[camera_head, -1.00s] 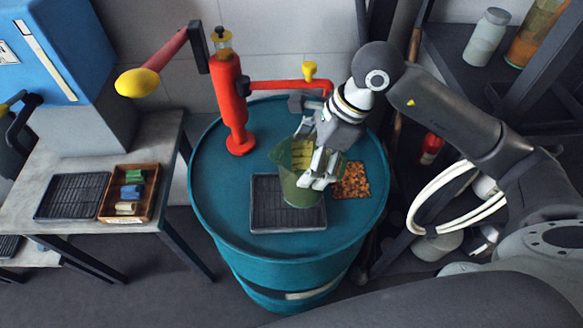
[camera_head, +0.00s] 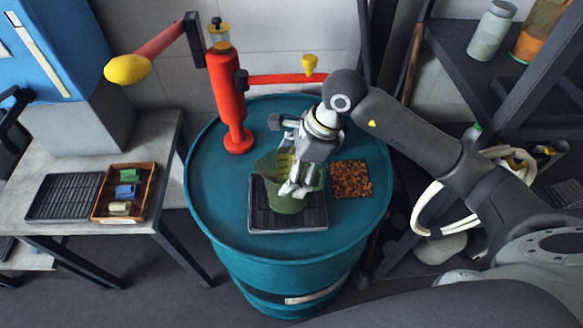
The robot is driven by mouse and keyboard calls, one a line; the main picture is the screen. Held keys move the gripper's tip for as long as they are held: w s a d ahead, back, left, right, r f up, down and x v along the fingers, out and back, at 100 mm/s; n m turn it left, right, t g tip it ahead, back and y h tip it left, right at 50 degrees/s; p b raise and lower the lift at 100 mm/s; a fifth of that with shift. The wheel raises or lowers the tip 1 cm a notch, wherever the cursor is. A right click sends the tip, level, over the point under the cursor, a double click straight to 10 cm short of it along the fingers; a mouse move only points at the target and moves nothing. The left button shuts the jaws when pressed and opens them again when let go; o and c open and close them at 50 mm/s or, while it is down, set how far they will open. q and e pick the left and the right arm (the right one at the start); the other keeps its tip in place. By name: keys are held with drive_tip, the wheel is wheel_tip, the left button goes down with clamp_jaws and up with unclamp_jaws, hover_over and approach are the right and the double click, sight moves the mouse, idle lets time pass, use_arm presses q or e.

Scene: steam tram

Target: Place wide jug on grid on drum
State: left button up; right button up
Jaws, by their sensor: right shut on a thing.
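The wide jug (camera_head: 267,170) is green and stands roughly upright over the grid, with its wide mouth facing up. My right gripper (camera_head: 294,188) is shut on the jug at its right side. The dark grid (camera_head: 308,217) lies on top of the teal drum (camera_head: 222,205). The jug's base overlaps the middle of the grid in the picture; I cannot tell whether it touches. The gripper hides part of the jug's right side. My left gripper is not in view.
A red pump (camera_head: 230,100) with a red arm stands at the drum's back left. A brown cork-like mat (camera_head: 352,179) lies right of the grid. A table at left holds another dark grid (camera_head: 64,197) and a wooden tray (camera_head: 148,196) with small blocks. The drum's left side is clear.

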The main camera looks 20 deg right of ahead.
drive_tip(key=shift+f, duration=0.2)
drive_tip(key=o, duration=1.1)
drive_tip(key=shift+r, duration=0.15)
drive_tip(key=p+v, duration=0.5)
drive_tip(key=v, duration=0.7)
drive_tip(key=shift+r, duration=0.1)
